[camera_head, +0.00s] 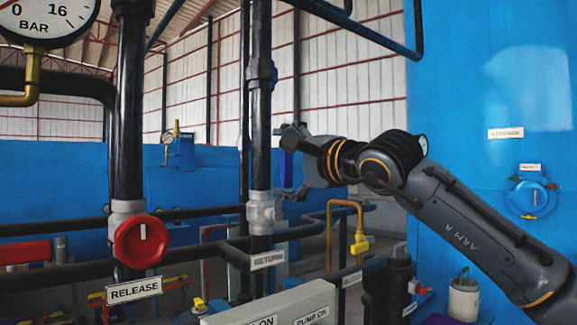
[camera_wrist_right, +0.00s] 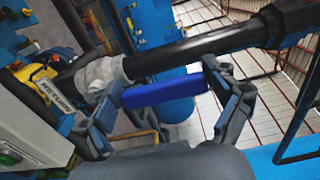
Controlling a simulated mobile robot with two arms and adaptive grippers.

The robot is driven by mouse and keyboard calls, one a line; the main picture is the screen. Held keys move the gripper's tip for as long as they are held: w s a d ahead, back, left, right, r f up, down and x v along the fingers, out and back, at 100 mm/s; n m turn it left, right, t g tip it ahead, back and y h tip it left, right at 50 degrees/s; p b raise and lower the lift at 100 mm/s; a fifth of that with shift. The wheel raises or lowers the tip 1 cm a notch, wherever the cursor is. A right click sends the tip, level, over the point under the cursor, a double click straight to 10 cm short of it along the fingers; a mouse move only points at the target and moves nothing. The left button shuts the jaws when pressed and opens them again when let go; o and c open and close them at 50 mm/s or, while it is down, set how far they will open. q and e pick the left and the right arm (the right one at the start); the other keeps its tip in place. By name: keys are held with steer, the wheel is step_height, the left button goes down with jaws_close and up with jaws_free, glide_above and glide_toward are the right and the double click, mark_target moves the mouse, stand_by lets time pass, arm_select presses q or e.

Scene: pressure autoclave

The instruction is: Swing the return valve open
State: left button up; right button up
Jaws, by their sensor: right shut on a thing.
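The return valve has a grey body (camera_head: 261,212) on a black vertical pipe, above the tag marked RETURN (camera_head: 267,260). Its blue lever (camera_head: 286,167) stands nearly parallel to the pipe, partly hidden by my gripper. My right gripper (camera_head: 291,163) reaches in from the right and is shut on the blue lever. In the right wrist view the blue lever (camera_wrist_right: 163,88) lies between the two fingers, alongside the black pipe, with the grey valve body (camera_wrist_right: 98,76) at its left. My left gripper is not in view.
A red round release valve (camera_head: 141,241) is on the pipe to the left, above its RELEASE tag (camera_head: 134,290). A gauge (camera_head: 47,18) is at top left. A yellow pipe (camera_head: 345,204) runs below my right gripper. A blue storage tank (camera_head: 490,80) fills the right.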

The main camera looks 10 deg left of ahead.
steer(key=shift+s+a, duration=0.1)
steer(key=shift+a, duration=0.05)
stand_by(0.3)
steer(key=o, duration=1.4)
steer(key=shift+a, duration=0.1)
steer(key=shift+o, duration=0.2)
steer(key=shift+s+d, duration=0.15)
steer(key=shift+d, duration=0.1)
steer(key=v, duration=1.1)
steer(key=shift+s, duration=0.25)
steer(key=shift+d, duration=0.1)
